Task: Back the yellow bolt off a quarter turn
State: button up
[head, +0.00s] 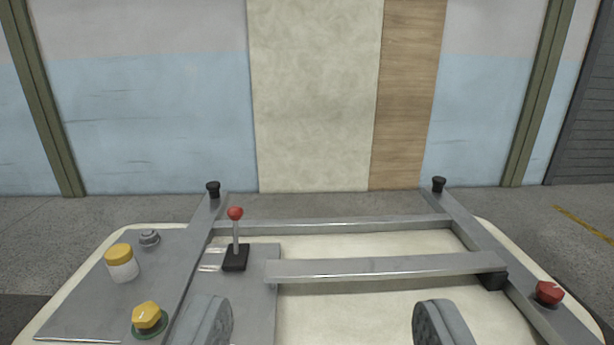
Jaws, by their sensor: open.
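The yellow bolt (147,315) is a faceted yellow head on a round green base, at the lower left on a grey plate. A pale mark shows on its head. My gripper (322,322) is at the bottom of the view with its two grey fingers wide apart and nothing between them. The bolt is to the left of the left finger, apart from it.
A white jar with a yellow lid (121,263) and a grey bolt (149,238) stand behind the yellow bolt. A red-knobbed lever (236,240) rises near the left rail. A grey crossbar (385,267) spans ahead. A red knob (549,292) sits on the right rail.

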aim_at(146, 316)
jog(key=k+j, duration=0.45)
jog(key=k, duration=0.2)
jog(key=k+j+u, duration=0.15)
jog(key=k+j, duration=0.35)
jog(key=k, duration=0.15)
